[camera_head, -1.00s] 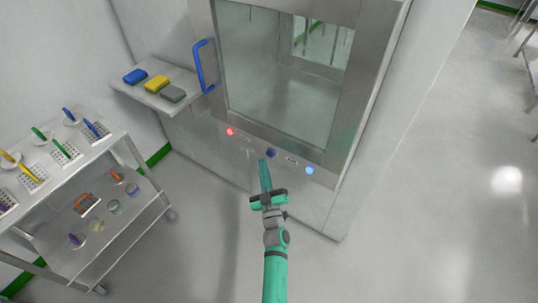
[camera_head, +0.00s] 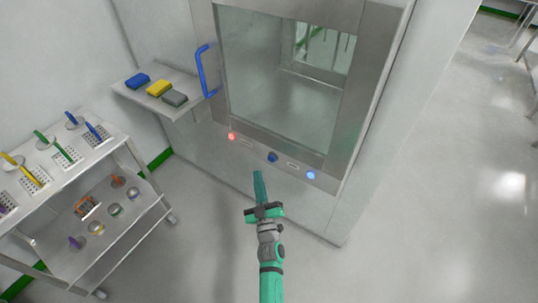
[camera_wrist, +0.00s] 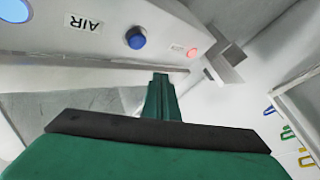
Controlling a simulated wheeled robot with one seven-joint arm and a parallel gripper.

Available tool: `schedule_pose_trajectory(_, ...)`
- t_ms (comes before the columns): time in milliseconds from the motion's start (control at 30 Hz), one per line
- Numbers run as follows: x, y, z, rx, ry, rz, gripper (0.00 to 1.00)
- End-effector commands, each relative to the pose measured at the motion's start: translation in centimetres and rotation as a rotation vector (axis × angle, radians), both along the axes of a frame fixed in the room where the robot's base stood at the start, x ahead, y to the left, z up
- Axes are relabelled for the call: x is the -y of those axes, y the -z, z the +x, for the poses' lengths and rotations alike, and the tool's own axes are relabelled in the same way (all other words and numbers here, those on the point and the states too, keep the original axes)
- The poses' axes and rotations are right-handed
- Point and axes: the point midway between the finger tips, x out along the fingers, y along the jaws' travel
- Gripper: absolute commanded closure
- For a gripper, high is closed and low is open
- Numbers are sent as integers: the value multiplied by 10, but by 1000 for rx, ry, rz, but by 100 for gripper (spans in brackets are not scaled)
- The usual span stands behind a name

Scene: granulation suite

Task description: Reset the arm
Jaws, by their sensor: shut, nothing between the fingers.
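My green arm reaches up the middle of the head view. My gripper (camera_head: 259,176) is shut and empty, its fingertips together. It is in front of the steel cabinet (camera_head: 345,130), below its control strip and apart from the blue knob (camera_head: 272,157). In the wrist view the shut green fingers (camera_wrist: 160,84) point toward the panel, with the knob (camera_wrist: 136,38) and an "AIR" label (camera_wrist: 82,23) above them.
A red light (camera_head: 231,136) and a blue light (camera_head: 311,175) flank the knob. The cabinet's glass door has a blue handle (camera_head: 203,70). A shelf (camera_head: 180,113) holds blue, yellow and grey blocks. A steel cart (camera_head: 112,143) with tools stands left.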

Motion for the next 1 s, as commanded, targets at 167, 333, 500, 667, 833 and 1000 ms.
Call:
schedule_pose_trajectory(167, 3, 0, 0, 0, 5, 0, 100)
schedule_pose_trajectory(333, 4, 7, -13, -13, 5, 7, 100)
schedule_pose_trajectory(500, 5, 28, -65, -65, 7, 40, 100)
schedule_pose_trajectory(667, 6, 44, -129, -128, 12, 84, 100)
schedule_pose_trajectory(833, 7, 51, -194, -195, 19, 135, 100)
schedule_pose_trajectory(1000, 8, 49, -257, -264, 32, 188, 100)
